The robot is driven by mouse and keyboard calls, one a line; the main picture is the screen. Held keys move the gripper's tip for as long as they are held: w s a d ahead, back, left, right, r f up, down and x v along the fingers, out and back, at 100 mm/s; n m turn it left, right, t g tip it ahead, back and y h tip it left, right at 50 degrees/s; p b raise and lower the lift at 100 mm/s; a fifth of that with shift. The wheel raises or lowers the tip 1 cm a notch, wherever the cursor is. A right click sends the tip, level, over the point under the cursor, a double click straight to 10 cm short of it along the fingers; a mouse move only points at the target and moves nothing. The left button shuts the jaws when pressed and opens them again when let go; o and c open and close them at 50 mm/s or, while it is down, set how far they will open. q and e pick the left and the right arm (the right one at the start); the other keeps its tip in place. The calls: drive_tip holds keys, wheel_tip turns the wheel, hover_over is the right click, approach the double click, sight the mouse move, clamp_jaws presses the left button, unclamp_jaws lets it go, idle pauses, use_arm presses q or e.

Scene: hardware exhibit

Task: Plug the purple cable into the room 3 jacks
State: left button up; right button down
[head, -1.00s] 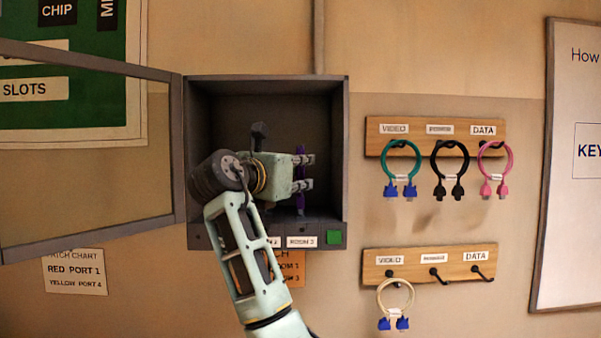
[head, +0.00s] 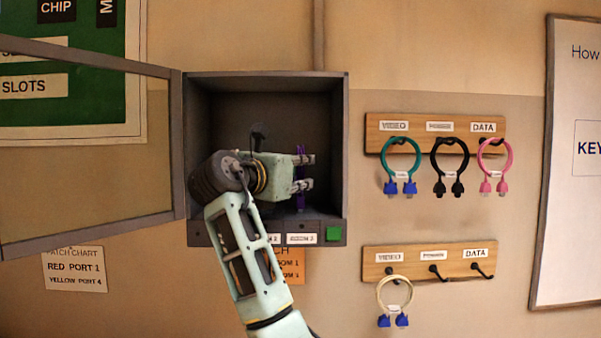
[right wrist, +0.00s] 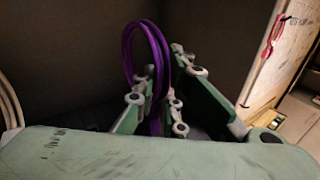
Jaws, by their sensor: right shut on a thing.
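The purple cable (head: 300,163) is looped and upright inside the open grey box (head: 341,150). My right gripper (head: 306,173) is inside the box and shut on the purple cable. In the right wrist view the purple loop (right wrist: 142,52) rises above the two fingers of the gripper (right wrist: 158,104). The cable's lower end and its plugs are hidden behind the fingers. A "ROOM 3" label (head: 301,239) is on the box's front lower edge, beside a green square (head: 334,234). The jacks are not visible. My left gripper is not in view.
The box's glass door (head: 90,150) stands open to the left. Right of the box, an upper rack (head: 376,145) holds green, black and pink cables. A lower rack (head: 440,260) holds a cream cable (head: 394,283) with blue plugs. Wall between box and racks is clear.

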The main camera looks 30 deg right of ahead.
drive_tip(key=shift+f, duration=0.3)
idle(0.5)
idle(0.3)
drive_tip(key=c, duration=1.7)
unclamp_jaws()
drive_tip(key=shift+c, duration=0.2)
drive_tip(key=o, duration=0.6)
drive_tip(key=shift+o, duration=0.2)
drive_tip(key=b+v, duration=0.1)
drive_tip(key=v, duration=0.6)
drive_tip(key=shift+a, duration=0.25)
drive_tip(key=shift+s, duration=0.15)
